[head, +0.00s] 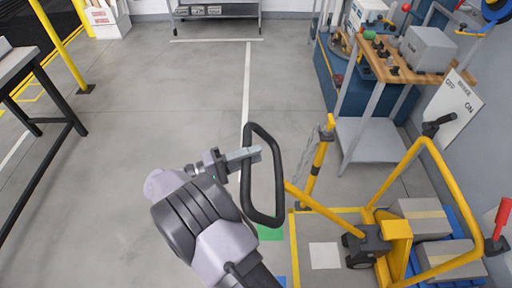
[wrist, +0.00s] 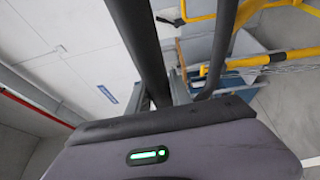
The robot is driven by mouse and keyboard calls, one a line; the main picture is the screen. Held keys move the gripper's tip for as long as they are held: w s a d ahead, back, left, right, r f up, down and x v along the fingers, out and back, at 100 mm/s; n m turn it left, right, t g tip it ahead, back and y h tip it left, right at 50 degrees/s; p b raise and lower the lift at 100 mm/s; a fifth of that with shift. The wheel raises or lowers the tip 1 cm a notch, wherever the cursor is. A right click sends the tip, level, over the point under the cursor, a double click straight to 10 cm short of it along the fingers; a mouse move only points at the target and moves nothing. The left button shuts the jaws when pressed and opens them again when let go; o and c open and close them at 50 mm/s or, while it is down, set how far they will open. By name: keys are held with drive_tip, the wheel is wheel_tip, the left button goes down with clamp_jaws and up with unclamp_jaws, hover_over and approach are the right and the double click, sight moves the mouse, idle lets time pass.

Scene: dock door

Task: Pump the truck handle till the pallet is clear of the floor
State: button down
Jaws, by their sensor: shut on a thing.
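The truck handle is a black loop (head: 279,187) on a yellow shaft (head: 324,212), tilted toward me in the head view. My gripper (head: 247,154) is shut on the upper left side of the black loop. In the wrist view the loop's dark bars (wrist: 141,40) run up between the jaws. The yellow pallet truck (head: 397,245) stands at the lower right. The blue pallet (head: 467,224) with grey boxes (head: 424,216) on it lies behind the truck's yellow frame. The pallet's underside is hidden, so its gap to the floor cannot be told.
A yellow post (head: 317,170) with a chain stands just beyond the handle. A workbench (head: 372,66) with tools and a grey box is at the upper right. A dark-legged table (head: 35,85) is at the left. The floor (head: 160,120) between is clear.

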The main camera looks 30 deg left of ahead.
drive_tip(key=shift+s+a+r, duration=0.1)
drive_tip(key=shift+a+r, duration=0.1)
drive_tip(key=shift+a, duration=0.05)
drive_tip(key=c, duration=1.6)
unclamp_jaws()
drive_tip(key=o, duration=0.4)
drive_tip(key=shift+s, duration=0.35)
drive_tip(key=shift+o, duration=0.2)
drive_tip(key=shift+w+d+f, duration=0.1)
drive_tip(key=shift+d+f, duration=0.1)
